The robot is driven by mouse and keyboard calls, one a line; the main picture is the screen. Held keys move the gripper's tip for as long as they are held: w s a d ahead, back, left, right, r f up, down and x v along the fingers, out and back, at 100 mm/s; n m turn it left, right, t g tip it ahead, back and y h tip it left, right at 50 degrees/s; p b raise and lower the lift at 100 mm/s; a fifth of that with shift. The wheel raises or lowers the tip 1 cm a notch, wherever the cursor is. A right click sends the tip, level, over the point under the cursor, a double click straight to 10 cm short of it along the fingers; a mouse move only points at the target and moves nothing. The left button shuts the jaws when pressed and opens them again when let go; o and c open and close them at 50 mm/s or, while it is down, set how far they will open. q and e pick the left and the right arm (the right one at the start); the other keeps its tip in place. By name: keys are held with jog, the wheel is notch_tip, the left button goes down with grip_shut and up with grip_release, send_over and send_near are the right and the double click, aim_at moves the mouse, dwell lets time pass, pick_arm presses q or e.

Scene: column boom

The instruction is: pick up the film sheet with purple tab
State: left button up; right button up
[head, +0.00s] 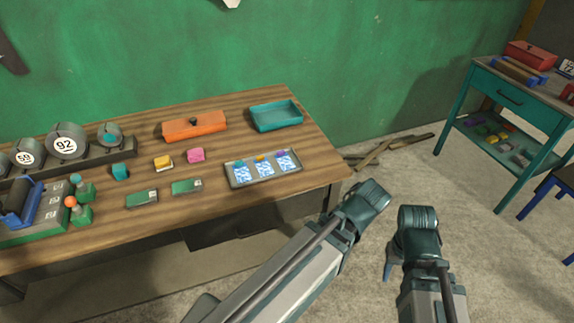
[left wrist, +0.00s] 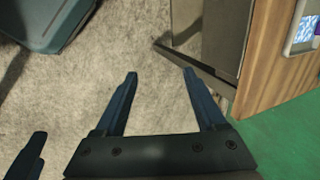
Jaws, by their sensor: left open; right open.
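The film sheet with the purple tab (head: 286,162) lies at the right end of a shallow grey tray (head: 236,183) on the wooden table. Its purple tab (head: 282,154) is at its back edge. Two similar sheets lie left of it, one with an orange tab (head: 260,158) and one with a teal tab (head: 239,164). In the left wrist view, part of the sheet (left wrist: 305,28) shows at the top right. My left gripper (left wrist: 160,75) is open and empty over the floor, off the table's edge. My right gripper (head: 391,266) is open, low over the floor, partly hidden by its wrist.
The wooden table (head: 325,172) also bears a teal tray (head: 276,117), an orange box (head: 195,126), small blocks, green cards and round weights. A teal bench (head: 505,97) stands at the right. Planks (head: 388,149) lie on the floor. The floor between is mostly clear.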

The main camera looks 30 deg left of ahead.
pick_arm(q)
jog(key=w+a+r+m+t+y+b, duration=0.1)
jog(key=w+a+m+t+y+b, duration=0.1)
jog(key=w+a+m, duration=0.2)
jog(key=w+a+r+m+t+y+b, duration=0.1)
jog(key=w+a+m+t+y+b, duration=0.1)
jog(key=w+a+m, duration=0.2)
jog(key=w+a+r+m+t+y+b, duration=0.2)
jog(key=w+a+m+y, duration=0.1)
jog(key=a+m, duration=0.6)
jog(key=shift+w+a+b, duration=0.15)
jog(key=shift+w+a, duration=0.25)
jog(key=shift+a, duration=0.3)
jog(key=shift+w+a+b, duration=0.15)
jog(key=shift+w+a, duration=0.25)
jog(key=shift+a, duration=0.25)
jog(key=shift+w+a+r+m+t, duration=0.1)
jog(key=shift+a+r+m+t, duration=0.1)
jog(key=shift+m+t, duration=0.15)
jog(key=b, duration=0.3)
send_near(282, 152)
jog(key=shift+w+a+f+y, duration=0.15)
jog(key=shift+w+a+f, duration=0.15)
jog(key=shift+w+a, duration=0.15)
jog(key=shift+w+a+f+y, duration=0.15)
jog(key=shift+w+a+f, duration=0.15)
jog(key=shift+a, duration=0.25)
jog(key=shift+w+a+f, duration=0.1)
jog(key=shift+w+a, duration=0.25)
jog(key=shift+a, duration=0.2)
